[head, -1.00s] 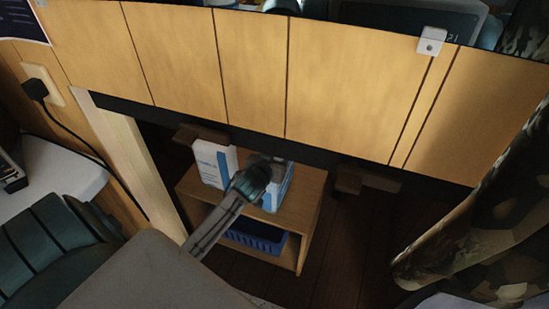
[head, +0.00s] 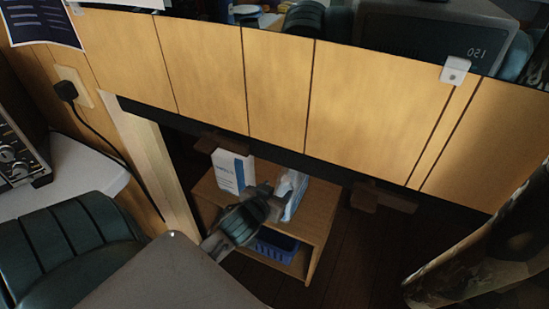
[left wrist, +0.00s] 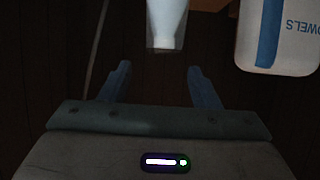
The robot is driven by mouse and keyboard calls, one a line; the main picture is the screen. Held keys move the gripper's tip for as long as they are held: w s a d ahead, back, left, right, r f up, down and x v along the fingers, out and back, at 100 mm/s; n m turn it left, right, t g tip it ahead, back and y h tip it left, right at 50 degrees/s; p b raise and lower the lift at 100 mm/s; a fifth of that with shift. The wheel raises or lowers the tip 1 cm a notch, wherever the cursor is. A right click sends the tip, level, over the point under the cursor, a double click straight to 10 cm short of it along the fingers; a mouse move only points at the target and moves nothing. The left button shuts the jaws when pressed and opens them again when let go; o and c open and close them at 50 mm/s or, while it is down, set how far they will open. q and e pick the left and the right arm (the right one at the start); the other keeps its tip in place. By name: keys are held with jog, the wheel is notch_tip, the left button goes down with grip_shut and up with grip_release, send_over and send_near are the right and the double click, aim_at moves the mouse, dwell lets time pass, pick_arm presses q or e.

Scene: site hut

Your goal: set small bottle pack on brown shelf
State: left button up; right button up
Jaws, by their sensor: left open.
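The brown shelf (head: 318,208) is a low wooden unit under the counter. A pale pack with some blue (head: 291,192), seemingly the small bottle pack, stands on its top at the right. My left gripper (head: 274,203) is open beside this pack, just to its front left, and partly hides it. In the left wrist view, the open fingers (left wrist: 160,88) have nothing between them. A whitish object (left wrist: 166,22) lies beyond the fingertips; I cannot tell surely whether it is the pack. My right gripper is not in view.
A white and blue box (head: 232,172) stands on the shelf top at the left; a box lettered "TOWELS" (left wrist: 280,36) shows in the left wrist view. A blue basket (head: 272,244) sits in the lower compartment. The counter's wooden panel (head: 280,85) hangs above. A camouflage curtain (head: 480,265) is at right.

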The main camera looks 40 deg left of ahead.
pick_arm(q)
jog(key=s+d+f+m+g+h, duration=0.1)
jog(key=s+d+f+g+h, duration=0.1)
jog(key=s+d, duration=0.3)
jog(key=s+d+f+m+g+h, duration=0.1)
jog(key=s+d+f+m+g, duration=0.1)
jog(key=s, duration=1)
jog(key=d+f+g, duration=0.1)
jog(key=d+f, duration=0.1)
jog(key=d, duration=0.1)
jog(key=shift+h, duration=0.4)
